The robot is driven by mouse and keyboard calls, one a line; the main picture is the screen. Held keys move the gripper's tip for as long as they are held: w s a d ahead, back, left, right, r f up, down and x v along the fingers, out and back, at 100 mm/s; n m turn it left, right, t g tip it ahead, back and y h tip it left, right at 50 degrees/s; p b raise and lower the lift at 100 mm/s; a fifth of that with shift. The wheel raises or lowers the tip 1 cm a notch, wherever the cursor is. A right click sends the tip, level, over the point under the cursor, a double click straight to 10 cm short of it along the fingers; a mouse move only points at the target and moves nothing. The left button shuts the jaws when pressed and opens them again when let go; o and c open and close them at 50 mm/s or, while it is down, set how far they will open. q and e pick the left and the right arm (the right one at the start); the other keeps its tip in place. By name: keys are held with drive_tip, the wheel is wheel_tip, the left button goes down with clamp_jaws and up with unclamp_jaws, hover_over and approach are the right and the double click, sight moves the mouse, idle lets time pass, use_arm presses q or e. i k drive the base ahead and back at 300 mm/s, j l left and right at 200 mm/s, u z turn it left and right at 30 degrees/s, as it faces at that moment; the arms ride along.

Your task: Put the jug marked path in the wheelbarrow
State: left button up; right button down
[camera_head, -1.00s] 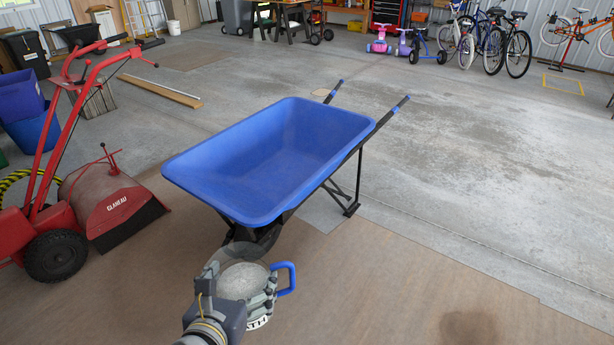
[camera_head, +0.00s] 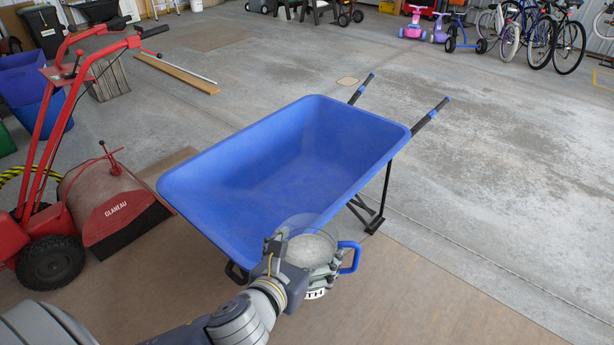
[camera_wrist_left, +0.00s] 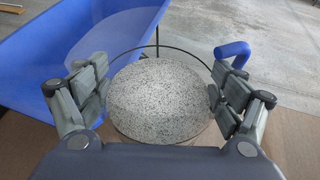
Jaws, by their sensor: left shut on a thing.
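The jug (camera_head: 314,249) is a clear, round vessel with a blue handle and a speckled grey-white fill. Part of its marking, "TH", shows low on its side. My left gripper (camera_head: 306,252) is shut on the jug and holds it upright. In the left wrist view the jug (camera_wrist_left: 160,98) sits between the two fingers, with its handle at the right finger. The blue wheelbarrow (camera_head: 215,205) is empty. The jug is at its near rim, overlapping that rim in the head view; I cannot tell its height above it. My right gripper is not in view.
A red rotary sweeper (camera_head: 112,208) stands left of the wheelbarrow. The wheelbarrow's handles (camera_head: 432,115) point to the back right. Bikes (camera_head: 540,35) and ride-on toys (camera_head: 425,25) stand at the back. The concrete floor at the right is clear.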

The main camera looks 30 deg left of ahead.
sight(286, 191)
drive_tip(key=i+j, duration=0.1)
drive_tip(key=i, duration=2.35)
drive_tip(key=i+u, duration=0.65)
drive_tip(key=k+u, duration=0.1)
drive_tip(key=u, duration=0.75)
